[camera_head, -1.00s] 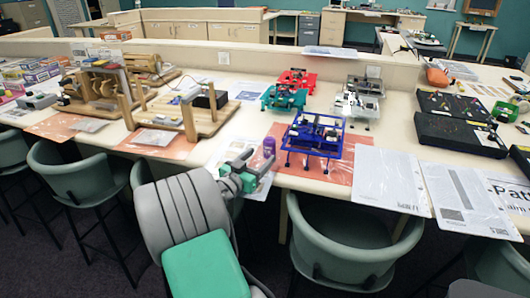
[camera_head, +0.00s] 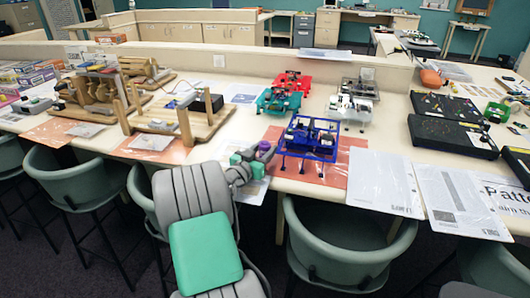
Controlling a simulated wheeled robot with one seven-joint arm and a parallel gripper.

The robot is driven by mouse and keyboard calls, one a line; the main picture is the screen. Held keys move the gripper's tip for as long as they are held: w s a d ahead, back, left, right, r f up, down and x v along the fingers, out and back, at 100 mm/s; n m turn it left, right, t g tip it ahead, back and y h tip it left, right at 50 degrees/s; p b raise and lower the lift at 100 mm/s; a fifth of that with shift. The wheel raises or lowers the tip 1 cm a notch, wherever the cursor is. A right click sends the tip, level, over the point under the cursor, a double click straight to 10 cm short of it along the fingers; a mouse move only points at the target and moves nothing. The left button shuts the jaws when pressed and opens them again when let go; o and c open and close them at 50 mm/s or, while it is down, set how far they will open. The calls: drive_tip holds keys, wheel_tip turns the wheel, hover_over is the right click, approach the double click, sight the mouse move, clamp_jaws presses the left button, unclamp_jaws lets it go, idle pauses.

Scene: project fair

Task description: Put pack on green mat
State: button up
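My gripper (camera_head: 254,163) is over the table's front edge, left of the blue frame device, at the end of my grey and teal arm. A small purple item (camera_head: 264,147) shows at its tip. I cannot tell if the fingers are shut on it or only near it. I cannot tell which thing is the pack. Clear flat packets lie on salmon mats, one in front of the wooden frame (camera_head: 152,142) and one further left (camera_head: 86,129). No green mat can be made out; the mats in view are salmon.
A blue frame device (camera_head: 311,140) stands on a salmon mat (camera_head: 356,155) just right of my gripper. White sheets (camera_head: 384,183) and black boards (camera_head: 452,135) lie further right. Wooden frames stand left. Green chairs (camera_head: 345,245) line the front edge.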

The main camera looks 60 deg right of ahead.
clamp_jaws()
idle(0.3)
